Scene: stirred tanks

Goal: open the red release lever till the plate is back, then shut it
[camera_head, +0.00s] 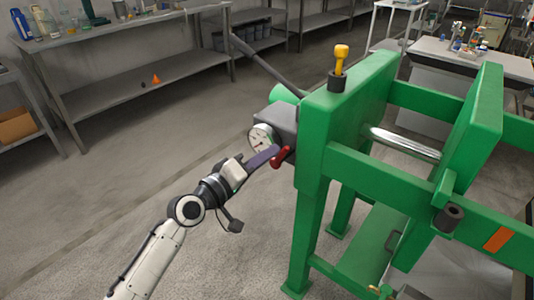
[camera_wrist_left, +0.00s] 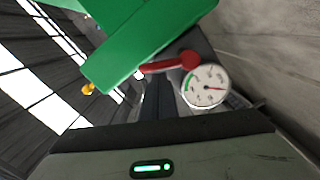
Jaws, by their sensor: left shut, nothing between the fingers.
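The red release lever (camera_head: 281,157) sits on the grey block at the near left end of a green press frame. In the left wrist view the lever (camera_wrist_left: 165,66) has a round hub and an arm pointing left. My left gripper (camera_head: 272,151) is shut and empty, its tips right by the lever; I cannot tell whether they touch. In the left wrist view its dark fingers (camera_wrist_left: 157,92) point at the lever's arm. The green plate (camera_head: 478,135) stands apart from the frame's near end, with a bright steel rod (camera_head: 402,143) extending towards it. My right gripper is not in view.
A round white gauge (camera_head: 262,138) sits just beside the lever and my fingers. A long dark handle (camera_head: 266,63) slants up from the block. A yellow-topped knob (camera_head: 341,60) stands on the frame. The floor to the left is clear up to a steel shelf (camera_head: 150,85).

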